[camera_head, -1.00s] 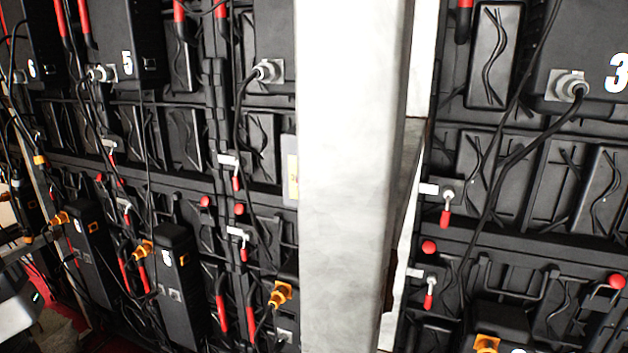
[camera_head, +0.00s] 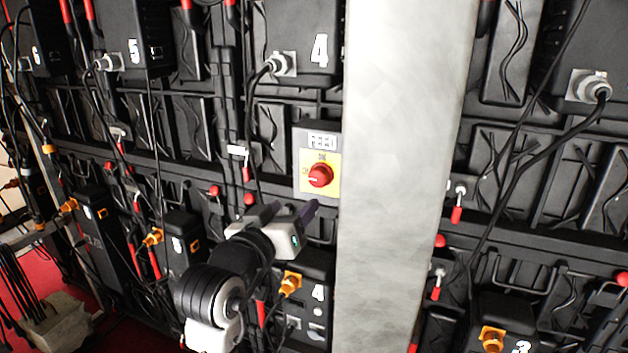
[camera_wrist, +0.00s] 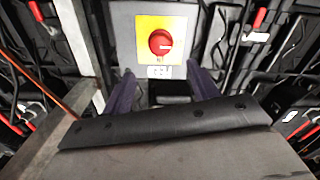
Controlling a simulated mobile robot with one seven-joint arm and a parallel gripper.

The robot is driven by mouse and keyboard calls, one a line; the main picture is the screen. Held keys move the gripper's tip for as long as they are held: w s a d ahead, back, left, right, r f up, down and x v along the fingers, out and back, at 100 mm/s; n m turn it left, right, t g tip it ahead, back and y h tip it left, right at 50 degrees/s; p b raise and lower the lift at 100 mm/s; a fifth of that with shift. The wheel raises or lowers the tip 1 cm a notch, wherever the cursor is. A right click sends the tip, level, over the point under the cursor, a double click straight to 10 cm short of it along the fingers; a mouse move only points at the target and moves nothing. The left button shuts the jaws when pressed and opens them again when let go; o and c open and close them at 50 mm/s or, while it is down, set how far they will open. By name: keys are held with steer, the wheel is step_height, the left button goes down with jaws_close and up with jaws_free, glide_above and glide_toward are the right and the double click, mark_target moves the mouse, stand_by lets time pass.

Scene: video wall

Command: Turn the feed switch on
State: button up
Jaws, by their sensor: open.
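The feed switch is a red rotary knob (camera_head: 320,175) on a yellow plate, in a grey box under a FEED label. It is on the black wall panel just left of the pale pillar. In the wrist view the knob (camera_wrist: 160,42) is at the upper middle, with the label below it. Its pale mark points sideways, toward the left in the head view. My gripper (camera_head: 293,208) is below and slightly left of the switch, apart from the knob. In the wrist view my gripper's two purple fingers (camera_wrist: 160,73) are spread and empty, the knob lying beyond the gap.
The pale pillar (camera_head: 405,170) stands close to the right of the switch. Cables, red-handled levers (camera_head: 246,165) and a black box marked 4 with an orange plug (camera_head: 291,283) are near my arm. Red floor (camera_head: 125,335) shows at lower left.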

mark_target(316, 181)
steer(key=p+x, duration=0.2)
steer(key=x, duration=0.9)
steer(key=shift+w+p, duration=0.2)
steer(key=shift+p, duration=0.2)
steer(key=shift+c, duration=0.4)
steer(key=c, duration=0.9)
